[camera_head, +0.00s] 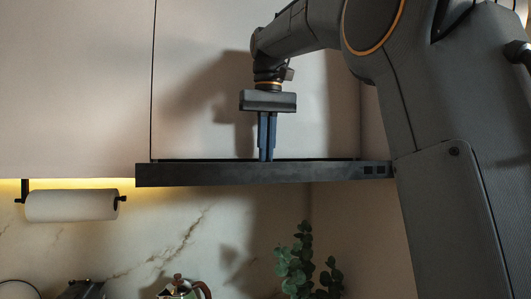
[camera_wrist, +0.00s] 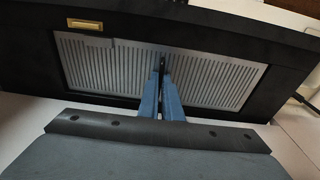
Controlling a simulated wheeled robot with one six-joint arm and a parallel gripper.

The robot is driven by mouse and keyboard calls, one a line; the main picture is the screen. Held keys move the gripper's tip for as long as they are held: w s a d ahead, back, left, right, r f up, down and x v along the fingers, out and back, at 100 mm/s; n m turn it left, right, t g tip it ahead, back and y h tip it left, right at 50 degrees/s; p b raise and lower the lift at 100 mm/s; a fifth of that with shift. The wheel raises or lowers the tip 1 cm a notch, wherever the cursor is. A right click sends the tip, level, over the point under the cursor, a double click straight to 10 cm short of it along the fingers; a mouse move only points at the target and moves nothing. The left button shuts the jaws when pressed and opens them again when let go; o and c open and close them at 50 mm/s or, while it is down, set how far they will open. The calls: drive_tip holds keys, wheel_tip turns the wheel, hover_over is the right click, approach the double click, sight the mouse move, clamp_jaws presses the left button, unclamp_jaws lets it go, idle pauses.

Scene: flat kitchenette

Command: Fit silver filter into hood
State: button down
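The hood (camera_head: 250,174) is a long dark bar under the upper cabinet in the head view. In the wrist view its black frame (camera_wrist: 28,58) surrounds the silver filter (camera_wrist: 215,85), a ribbed panel lying in or over the opening. I cannot tell if it is fully seated. My gripper (camera_head: 267,156) points straight down, its blue fingertips at the hood's upper edge. The wrist view shows the fingertips (camera_wrist: 161,68) close together in front of the filter's middle. A small dark shape shows between them; whether they grip the filter is unclear. The filter is hidden in the head view.
A paper towel roll (camera_head: 72,205) hangs left of the hood. A moka pot (camera_head: 183,289) and a green plant (camera_head: 303,263) stand below. The cabinet front (camera_head: 205,75) is close behind my gripper.

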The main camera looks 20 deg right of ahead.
drive_tip(key=shift+f, duration=0.15)
drive_tip(key=c, duration=1.9)
unclamp_jaws()
drive_tip(key=shift+o, duration=0.2)
